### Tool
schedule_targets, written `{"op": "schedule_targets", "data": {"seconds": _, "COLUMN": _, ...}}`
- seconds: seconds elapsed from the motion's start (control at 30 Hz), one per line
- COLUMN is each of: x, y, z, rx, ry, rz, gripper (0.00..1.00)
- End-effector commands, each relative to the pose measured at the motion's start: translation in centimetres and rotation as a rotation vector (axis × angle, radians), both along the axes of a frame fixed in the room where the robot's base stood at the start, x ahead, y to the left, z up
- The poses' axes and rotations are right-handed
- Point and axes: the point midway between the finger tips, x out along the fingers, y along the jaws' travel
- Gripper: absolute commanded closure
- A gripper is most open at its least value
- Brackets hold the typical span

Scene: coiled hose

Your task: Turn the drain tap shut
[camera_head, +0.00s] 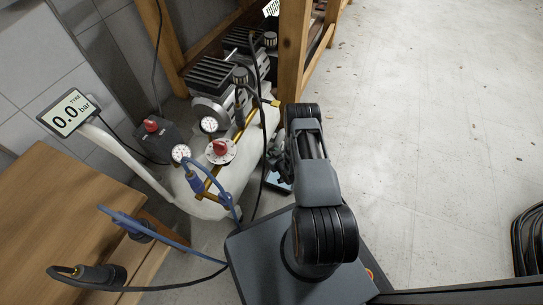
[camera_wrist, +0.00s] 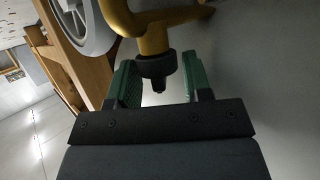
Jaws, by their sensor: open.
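In the wrist view a dark, ribbed fitting with a narrow tip, which looks like the drain tap (camera_wrist: 157,66), hangs below a yellow pipe (camera_wrist: 155,38). My gripper (camera_wrist: 161,82) is open, with one green-padded finger on each side of the tap. I see a gap at the left finger; the right finger is close, and I cannot tell whether it touches. In the head view the compressor's white tank (camera_head: 265,133) stands left of my arm. The tap is hidden there, and my gripper is mostly hidden behind my own arm.
The compressor carries a red knob (camera_head: 220,148), gauges (camera_head: 181,153) and hoses. A wooden bench (camera_head: 60,210) stands left, a wooden post (camera_head: 293,50) behind. A coiled hose (camera_head: 530,240) lies right. The floor on the right is mostly clear.

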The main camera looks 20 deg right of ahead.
Motion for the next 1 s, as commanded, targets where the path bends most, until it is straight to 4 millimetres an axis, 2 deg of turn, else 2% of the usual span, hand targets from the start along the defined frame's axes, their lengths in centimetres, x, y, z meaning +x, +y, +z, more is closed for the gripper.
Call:
{"op": "schedule_targets", "data": {"seconds": 0.3, "x": 0.15, "y": 0.02, "z": -0.01, "rx": 0.000, "ry": 0.000, "rz": 0.000, "gripper": 0.56}}
{"op": "schedule_targets", "data": {"seconds": 0.63, "x": 0.12, "y": 0.03, "z": -0.02, "rx": 0.000, "ry": 0.000, "rz": 0.000, "gripper": 0.87}}
{"op": "schedule_targets", "data": {"seconds": 1.0, "x": 0.14, "y": -0.14, "z": -0.16, "rx": 0.000, "ry": -0.001, "rz": 0.090, "gripper": 0.88}}
